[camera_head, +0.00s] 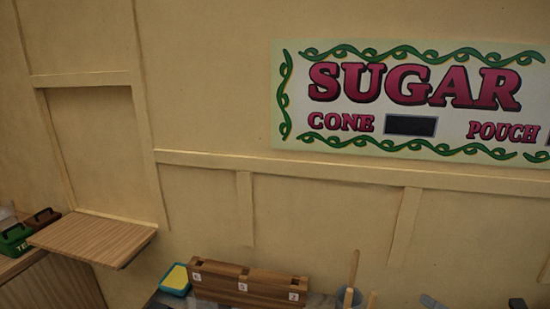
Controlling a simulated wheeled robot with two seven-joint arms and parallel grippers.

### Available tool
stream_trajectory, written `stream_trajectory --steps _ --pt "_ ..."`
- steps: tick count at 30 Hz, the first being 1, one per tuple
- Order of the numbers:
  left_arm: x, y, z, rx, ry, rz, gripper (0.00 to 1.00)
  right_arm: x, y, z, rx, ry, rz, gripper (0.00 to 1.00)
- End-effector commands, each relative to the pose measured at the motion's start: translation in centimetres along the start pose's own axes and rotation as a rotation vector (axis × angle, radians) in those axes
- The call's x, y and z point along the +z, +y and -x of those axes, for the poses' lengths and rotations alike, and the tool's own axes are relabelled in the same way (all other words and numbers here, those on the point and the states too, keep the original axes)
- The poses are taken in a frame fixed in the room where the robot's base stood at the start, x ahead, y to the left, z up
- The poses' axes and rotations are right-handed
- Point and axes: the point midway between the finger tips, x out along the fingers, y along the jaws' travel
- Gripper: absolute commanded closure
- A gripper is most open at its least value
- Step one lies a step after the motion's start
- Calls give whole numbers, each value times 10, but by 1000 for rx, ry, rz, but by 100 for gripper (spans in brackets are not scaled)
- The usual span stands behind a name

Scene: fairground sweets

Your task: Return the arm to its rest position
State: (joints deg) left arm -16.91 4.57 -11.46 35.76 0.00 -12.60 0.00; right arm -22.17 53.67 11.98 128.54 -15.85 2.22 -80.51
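My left gripper and arm are not in view. A small dark piece at the bottom right edge (517,303) may be a part of my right gripper or arm, but it is cut off by the frame. I cannot see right fingertips clearly, nor whether they hold anything. No gripper is seen touching any object.
A wooden rack with numbered labels (245,286) stands on the counter at the bottom. A yellow and blue block (176,279) lies left of it, a pot with sticks (349,297) right. A wooden shelf (93,238) juts out at left. A SUGAR sign (412,122) hangs above.

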Motion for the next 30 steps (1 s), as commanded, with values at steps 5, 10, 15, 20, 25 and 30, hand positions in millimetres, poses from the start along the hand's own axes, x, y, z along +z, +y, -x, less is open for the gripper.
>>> stream_trajectory --steps 5,10,15,20,25,30 --pt "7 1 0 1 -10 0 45 -54 -46 7 -280 -165 -536 62" --pt "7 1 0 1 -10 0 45 -140 -80 36 -617 -426 -1201 62" --pt "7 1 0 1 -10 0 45 -211 -78 64 -862 -654 -1646 62" --pt "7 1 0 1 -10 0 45 -262 -61 84 -1043 -837 -1924 62" --pt "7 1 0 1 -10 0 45 -306 -34 102 -1222 -1021 -2150 62" --pt "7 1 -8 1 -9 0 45 -345 -55 100 -1306 -1092 -2201 62"
